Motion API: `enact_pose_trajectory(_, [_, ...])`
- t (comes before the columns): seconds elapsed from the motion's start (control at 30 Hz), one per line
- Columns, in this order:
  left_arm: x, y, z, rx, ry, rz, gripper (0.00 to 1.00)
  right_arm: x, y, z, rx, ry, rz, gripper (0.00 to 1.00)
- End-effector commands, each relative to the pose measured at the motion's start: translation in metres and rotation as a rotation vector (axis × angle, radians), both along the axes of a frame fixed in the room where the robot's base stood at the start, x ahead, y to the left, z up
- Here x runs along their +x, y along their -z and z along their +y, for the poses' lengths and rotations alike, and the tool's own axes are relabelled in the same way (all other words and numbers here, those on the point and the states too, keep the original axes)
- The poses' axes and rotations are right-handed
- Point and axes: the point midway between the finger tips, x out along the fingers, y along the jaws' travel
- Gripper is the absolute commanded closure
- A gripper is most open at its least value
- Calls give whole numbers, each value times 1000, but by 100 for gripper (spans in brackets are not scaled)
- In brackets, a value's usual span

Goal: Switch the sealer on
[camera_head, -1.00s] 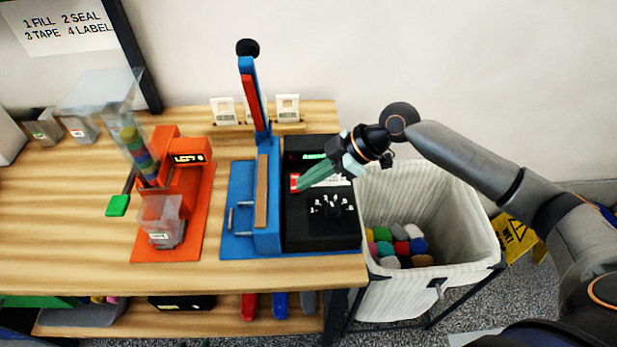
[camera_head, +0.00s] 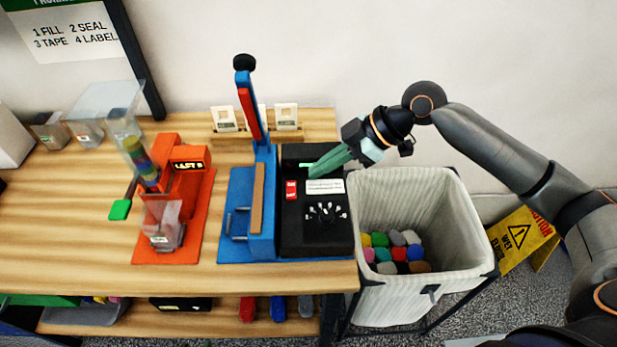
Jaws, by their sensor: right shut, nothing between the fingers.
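The sealer has a blue base and press arm (camera_head: 263,215), with the arm raised upright and a black knob on top. Its black control box (camera_head: 318,242) on the right carries a red switch (camera_head: 291,190), a white label and a dial (camera_head: 326,213) with white markings. A small green lit patch shows at the back of the box, partly hidden by my fingers. My right gripper (camera_head: 314,171), with green fingers, is shut and empty. Its fingertips are over the back part of the box, behind and right of the red switch, apart from it. My left gripper is not in view.
An orange machine (camera_head: 190,205) with a clear bag stands left of the sealer. A wooden holder with white cards (camera_head: 286,117) is behind it. A lined bin (camera_head: 430,290) with coloured pieces stands right of the table, below my arm. A yellow sign (camera_head: 522,238) is beyond.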

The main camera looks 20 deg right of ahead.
Motion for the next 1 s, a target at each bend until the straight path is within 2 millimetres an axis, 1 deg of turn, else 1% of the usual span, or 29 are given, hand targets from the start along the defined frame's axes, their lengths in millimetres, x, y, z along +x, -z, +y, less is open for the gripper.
enact_pose_trajectory(0.03, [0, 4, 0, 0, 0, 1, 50, -4, -6, -8, -3, 1, -1, 100])
enact_pose_trajectory(0.2, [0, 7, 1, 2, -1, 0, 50, -13, -26, -27, -2, 2, -1, 100])
enact_pose_trajectory(0.37, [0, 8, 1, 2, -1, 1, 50, -17, -36, -34, -1, -1, 1, 100])
enact_pose_trajectory(1.0, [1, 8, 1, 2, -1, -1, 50, -18, -38, -35, 0, -1, 1, 100])
